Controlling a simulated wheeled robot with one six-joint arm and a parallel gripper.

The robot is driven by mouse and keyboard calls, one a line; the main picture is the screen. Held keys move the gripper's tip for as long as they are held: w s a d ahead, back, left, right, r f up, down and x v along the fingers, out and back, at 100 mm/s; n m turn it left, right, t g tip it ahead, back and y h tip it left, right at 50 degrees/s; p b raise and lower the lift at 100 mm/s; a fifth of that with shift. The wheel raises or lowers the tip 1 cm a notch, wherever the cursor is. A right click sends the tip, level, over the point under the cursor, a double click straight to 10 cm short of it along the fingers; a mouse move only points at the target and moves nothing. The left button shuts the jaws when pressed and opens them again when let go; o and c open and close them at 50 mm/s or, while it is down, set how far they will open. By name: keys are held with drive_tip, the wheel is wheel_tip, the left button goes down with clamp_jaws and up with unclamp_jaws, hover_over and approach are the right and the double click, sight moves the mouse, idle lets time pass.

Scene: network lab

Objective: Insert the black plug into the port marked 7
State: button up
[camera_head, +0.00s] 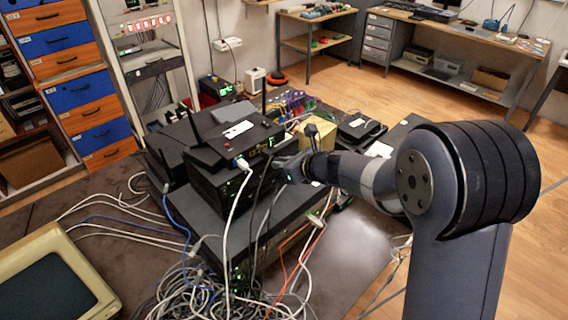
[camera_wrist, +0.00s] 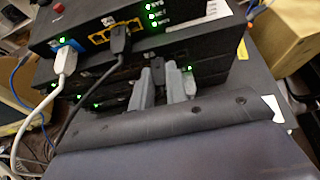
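My gripper (camera_wrist: 161,76) has its two grey fingers close together at the front of the stacked black network devices. A small black plug (camera_wrist: 158,64) shows between the fingertips, against the device front; I cannot tell how far it sits in a port. In the head view my gripper (camera_head: 290,170) is at the right part of the stack's front. Another black plug (camera_wrist: 119,42) with a black cable sits in the yellow-framed ports (camera_wrist: 112,34) of the top device. The port numbers are not readable, so I cannot tell which is 7.
A white plug (camera_wrist: 65,60) and its cable sit left of the yellow-framed ports. Loose cables (camera_head: 180,285) heap below the stack. An old beige monitor (camera_head: 55,275) stands at front left. A cardboard box (camera_head: 318,142) is behind my gripper.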

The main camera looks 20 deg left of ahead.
drive_tip(key=o, duration=0.5)
drive_tip(key=v, duration=1)
drive_tip(key=shift+d+b, duration=0.35)
drive_tip(key=shift+b, duration=0.05)
drive_tip(key=shift+s+a+r, duration=0.1)
drive_tip(key=shift+s, duration=0.05)
drive_tip(key=x, duration=1)
drive_tip(key=shift+p, duration=0.35)
drive_tip(key=shift+a, duration=0.1)
